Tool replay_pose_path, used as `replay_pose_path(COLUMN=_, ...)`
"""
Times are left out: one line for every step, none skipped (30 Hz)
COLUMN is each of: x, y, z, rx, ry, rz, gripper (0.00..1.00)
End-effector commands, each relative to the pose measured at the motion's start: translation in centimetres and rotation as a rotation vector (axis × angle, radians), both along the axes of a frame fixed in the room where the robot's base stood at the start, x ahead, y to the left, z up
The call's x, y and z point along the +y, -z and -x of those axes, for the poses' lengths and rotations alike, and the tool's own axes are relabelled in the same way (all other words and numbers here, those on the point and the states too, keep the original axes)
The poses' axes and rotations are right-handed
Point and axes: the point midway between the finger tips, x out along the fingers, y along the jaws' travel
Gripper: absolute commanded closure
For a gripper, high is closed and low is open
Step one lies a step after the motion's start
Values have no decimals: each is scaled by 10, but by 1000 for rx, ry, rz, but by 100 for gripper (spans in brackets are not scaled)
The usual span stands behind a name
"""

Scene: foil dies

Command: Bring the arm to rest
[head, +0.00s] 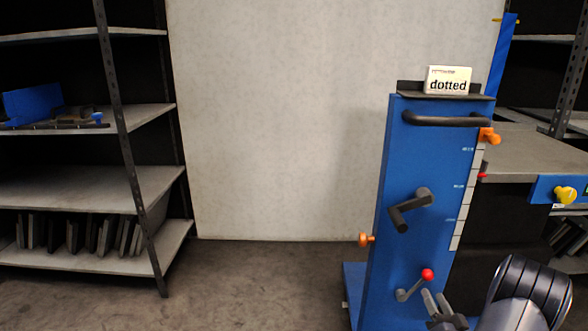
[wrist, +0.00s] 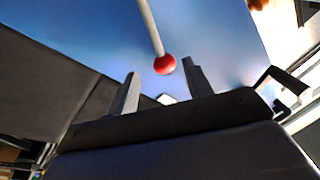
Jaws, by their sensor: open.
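My gripper (head: 434,303) is low at the right in the head view, in front of the lower part of a blue machine column (head: 400,152). In the wrist view my gripper (wrist: 160,85) has its two fingers apart with nothing held between them. A lever with a red ball knob (head: 427,274) is close above the fingers in the head view. In the wrist view the red knob (wrist: 165,65) shows between and beyond the fingertips; I cannot tell if it touches them. My arm enters at the lower right of the head view.
A grey worktop (head: 535,150) stands at right. Grey shelves (head: 90,190) stand at left. The floor (head: 250,285) between is clear.

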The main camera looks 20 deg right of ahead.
Motion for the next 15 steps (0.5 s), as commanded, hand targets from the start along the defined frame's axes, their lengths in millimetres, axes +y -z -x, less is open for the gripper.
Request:
replay_pose_path(x=0, y=0, z=-11, rx=-2, ry=-4, rz=3, gripper=52)
replay_pose_path(x=-1, y=-1, z=-16, rx=-2, ry=-4, rz=4, gripper=52)
replay_pose_path(x=-2, y=-3, z=-22, rx=-2, ry=-4, rz=2, gripper=52)
replay_pose_path(x=-2, y=-4, z=-27, rx=-2, ry=-4, rz=2, gripper=52)
replay_pose_path(x=-4, y=-5, z=-31, rx=-1, ry=-4, rz=2, gripper=52)
replay_pose_path(x=-5, y=-6, z=-36, rx=-1, ry=-3, rz=3, gripper=52)
replay_pose_path(x=-5, y=-6, z=-40, rx=-1, ry=-4, rz=2, gripper=52)
replay_pose_path(x=-5, y=-7, z=-43, rx=0, ry=-4, rz=1, gripper=52)
replay_pose_path(x=-6, y=-8, z=-46, rx=0, ry=-2, rz=-1, gripper=52)
replay_pose_path(x=-7, y=-8, z=-49, rx=0, ry=-2, rz=-1, gripper=52)
replay_pose_path(x=-7, y=-9, z=-50, rx=0, ry=-2, rz=-1, gripper=52)
replay_pose_path(x=-7, y=-9, z=-52, rx=1, ry=-3, rz=-1, gripper=52)
replay_pose_path(x=-7, y=-10, z=-53, rx=1, ry=-2, rz=-1, gripper=52)
replay_pose_path(x=-7, y=-11, z=-53, rx=3, ry=-2, rz=3, gripper=52)
replay_pose_path(x=-7, y=-11, z=-53, rx=4, ry=-1, rz=7, gripper=52)
